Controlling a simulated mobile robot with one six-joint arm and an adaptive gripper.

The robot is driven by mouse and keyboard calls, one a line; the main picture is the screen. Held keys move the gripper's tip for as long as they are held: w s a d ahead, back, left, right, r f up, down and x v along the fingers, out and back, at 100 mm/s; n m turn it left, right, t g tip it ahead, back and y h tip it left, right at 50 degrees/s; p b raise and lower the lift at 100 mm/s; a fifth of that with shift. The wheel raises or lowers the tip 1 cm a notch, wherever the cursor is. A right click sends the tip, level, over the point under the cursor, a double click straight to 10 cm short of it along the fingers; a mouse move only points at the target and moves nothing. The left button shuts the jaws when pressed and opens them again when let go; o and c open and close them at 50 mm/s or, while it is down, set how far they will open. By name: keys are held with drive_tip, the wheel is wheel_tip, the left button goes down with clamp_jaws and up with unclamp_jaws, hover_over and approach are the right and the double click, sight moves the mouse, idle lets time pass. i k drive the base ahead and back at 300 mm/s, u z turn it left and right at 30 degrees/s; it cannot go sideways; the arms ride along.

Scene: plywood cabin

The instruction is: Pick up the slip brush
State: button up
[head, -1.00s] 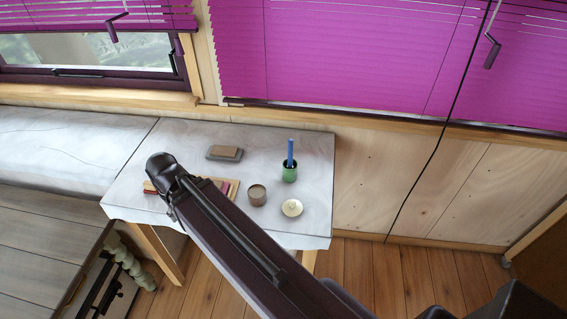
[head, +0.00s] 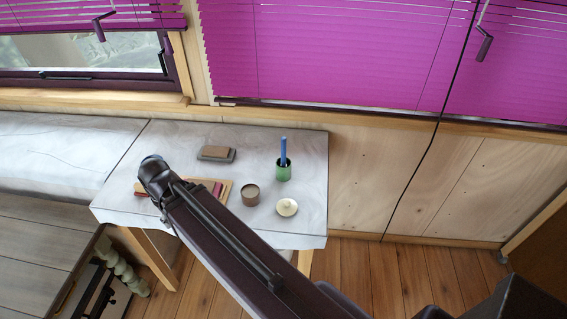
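A blue upright stick-like thing (head: 283,150) stands in a green cup (head: 283,172) at the right of the white-covered table (head: 308,215). It may be the slip brush, but no bristles can be made out. My arm reaches over the table from the lower right. Its end, with my gripper (head: 152,178), is above the table's left part, over a wooden board (head: 222,193), and well left of the green cup. The fingers are turned away and hidden, so I cannot tell whether they are open or hold anything.
A brown cup (head: 250,195) and a round cream lidded piece (head: 287,207) stand near the green cup. A brown block on a grey base (head: 216,154) lies at the back. Reddish pieces (head: 216,188) lie on the board, partly behind my arm. Wall and purple blinds (head: 330,50) stand behind.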

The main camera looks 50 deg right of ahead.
sight(284, 164)
drive_tip(key=z, duration=0.65)
drive_tip(key=k, duration=0.6)
drive_tip(key=z, duration=0.5)
